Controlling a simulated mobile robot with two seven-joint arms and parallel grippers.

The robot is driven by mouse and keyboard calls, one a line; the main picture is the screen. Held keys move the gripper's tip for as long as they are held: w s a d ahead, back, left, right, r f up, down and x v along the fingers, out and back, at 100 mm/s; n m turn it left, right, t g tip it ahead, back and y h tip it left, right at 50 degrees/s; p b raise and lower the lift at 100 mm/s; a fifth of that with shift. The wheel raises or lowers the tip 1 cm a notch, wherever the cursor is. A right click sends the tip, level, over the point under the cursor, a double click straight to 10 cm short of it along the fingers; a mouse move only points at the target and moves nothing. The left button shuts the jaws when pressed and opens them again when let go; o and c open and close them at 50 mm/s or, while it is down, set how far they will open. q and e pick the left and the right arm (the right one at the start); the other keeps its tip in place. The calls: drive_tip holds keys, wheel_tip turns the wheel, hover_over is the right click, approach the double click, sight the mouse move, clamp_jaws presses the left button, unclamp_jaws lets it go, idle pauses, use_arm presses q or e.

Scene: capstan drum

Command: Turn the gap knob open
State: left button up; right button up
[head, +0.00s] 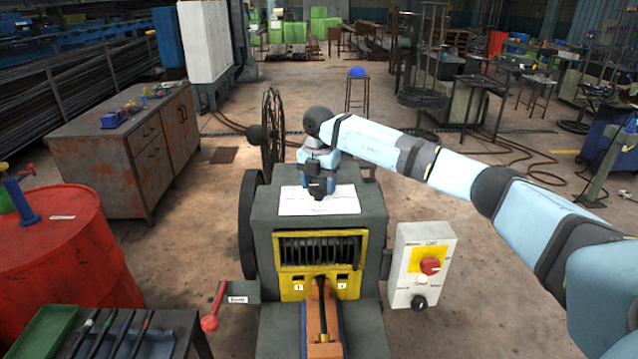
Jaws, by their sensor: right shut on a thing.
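The grey capstan machine (375,215) stands in the middle, with a white printed plate (340,203) on its top. My right gripper (317,190) reaches down onto this plate from above. It is shut on a small dark knob at the plate, which I take to be the gap knob; the fingers mostly hide it, so its turn angle cannot be read. The yellow-framed slot (320,250) with dark bars is on the machine's front. My left gripper is not in view.
A white control box (405,270) with a red switch (430,265) and a black knob (418,302) is at the machine's right. A red drum (70,265) and a tool table (180,322) stand further left.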

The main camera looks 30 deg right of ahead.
sight(319, 185)
drive_tip(key=o, duration=0.9)
drive_tip(key=shift+o, duration=0.2)
wheel_tip(319, 185, up, 14)
drive_tip(key=b, duration=0.2)
drive_tip(key=shift+f, duration=0.1)
